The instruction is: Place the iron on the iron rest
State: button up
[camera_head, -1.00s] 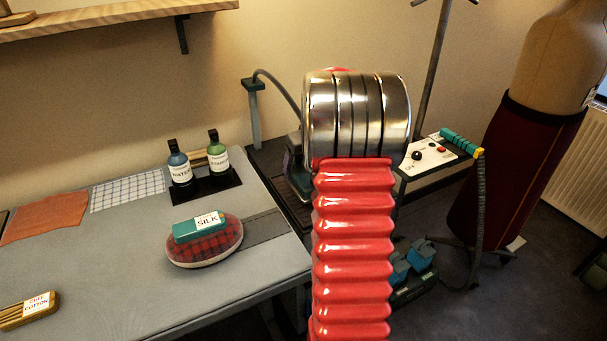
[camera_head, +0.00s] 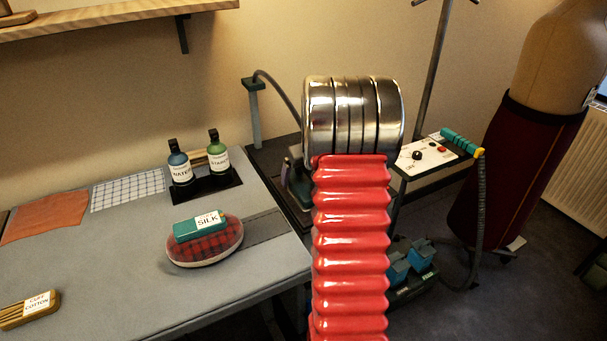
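My red ribbed arm with its polished metal joint fills the middle of the view and hides my gripper. A dark grey-green shape, seemingly the iron (camera_head: 297,186), shows only as a strip at the left edge of my arm. Most of it is hidden, so I cannot tell whether it is held or touching anything. A dark stand surface (camera_head: 268,160), seemingly the iron rest, lies right of the grey table, partly behind my arm. A grey hose (camera_head: 283,88) runs from a post (camera_head: 255,115) to behind the metal joint.
The grey table (camera_head: 120,255) carries a plaid cushion (camera_head: 205,248) with a teal SILK block (camera_head: 200,228), two bottles (camera_head: 180,168) on a black tray, cloths and a COTTON block (camera_head: 28,310). A control box (camera_head: 430,157) and dress form (camera_head: 520,150) stand right.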

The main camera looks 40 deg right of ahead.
jog(key=shift+r, duration=0.1)
jog(key=v, duration=1.2)
jog(key=shift+a, duration=0.15)
dwell(0.6)
jog(key=s+a+r+n, duration=0.1)
jog(key=s+a+r, duration=0.15)
jog(key=a, duration=0.95)
jog(key=s+a+r+n, duration=0.1)
jog(key=a+r, duration=0.3)
jog(key=a, duration=0.7)
jog(key=shift+n+t+y, duration=0.7)
jog(key=shift+n, duration=0.1)
jog(key=s+a+f, duration=0.1)
jog(key=s+a, duration=0.4)
jog(key=a, duration=0.1)
jog(key=s+a, duration=0.5)
jog(key=a, duration=0.1)
jog(key=s+a+f, duration=0.1)
jog(key=s+a, duration=0.3)
jog(key=a, duration=0.2)
jog(key=shift+s+a+f, duration=0.15)
jog(key=shift+s+f, duration=0.15)
jog(key=shift+s, duration=0.1)
jog(key=shift+s, duration=0.1)
